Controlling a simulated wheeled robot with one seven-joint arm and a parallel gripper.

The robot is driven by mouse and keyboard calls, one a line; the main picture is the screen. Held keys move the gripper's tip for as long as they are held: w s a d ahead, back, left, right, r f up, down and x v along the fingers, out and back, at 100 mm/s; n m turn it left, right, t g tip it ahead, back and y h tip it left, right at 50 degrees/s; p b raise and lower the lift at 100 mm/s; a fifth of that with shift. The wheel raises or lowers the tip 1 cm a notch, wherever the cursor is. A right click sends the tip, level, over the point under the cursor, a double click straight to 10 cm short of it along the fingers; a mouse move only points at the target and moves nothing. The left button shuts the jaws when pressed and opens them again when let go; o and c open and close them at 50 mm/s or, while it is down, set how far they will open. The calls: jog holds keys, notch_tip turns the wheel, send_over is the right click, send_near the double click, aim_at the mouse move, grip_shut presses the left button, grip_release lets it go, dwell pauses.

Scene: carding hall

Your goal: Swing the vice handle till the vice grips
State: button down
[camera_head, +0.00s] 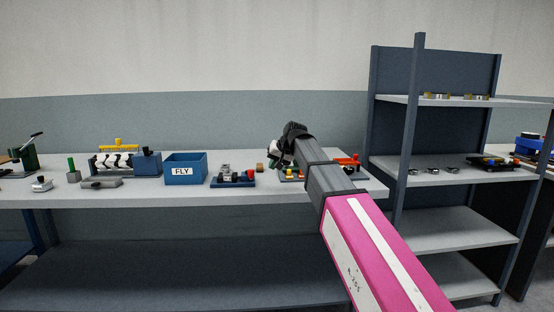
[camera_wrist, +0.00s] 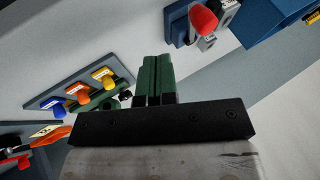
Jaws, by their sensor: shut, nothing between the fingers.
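A small grey device on a dark blue base (camera_head: 233,180), with a red knob, stands on the bench right of the blue box; it looks like the vice. In the wrist view its red knob (camera_wrist: 203,18) shows at the top, nearest the camera, and its grey body (camera_wrist: 226,12) is partly cut off. I cannot tell whether its jaws touch anything. My gripper (camera_head: 274,162) is over the bench to the right of the vice, apart from it. In the wrist view its green fingers (camera_wrist: 154,78) are together and empty.
A panel with blue, orange and yellow knobs (camera_wrist: 80,92) lies beside my fingers. The blue FLY box (camera_head: 185,170) stands left of the vice. A small brown block (camera_head: 260,167) sits between vice and gripper. A shelf unit (camera_head: 455,178) stands at the right.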

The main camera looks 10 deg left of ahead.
aim_at(252, 174)
jog(key=x, duration=0.3)
jog(key=shift+w+f, duration=0.15)
jog(key=a, duration=0.2)
jog(key=shift+a+f, duration=0.1)
jog(key=shift+a, duration=0.15)
jog(key=shift+s+a, duration=0.25)
jog(key=shift+a, duration=0.6)
jog(key=shift+s+a, duration=0.7)
jog(key=shift+a, duration=0.2)
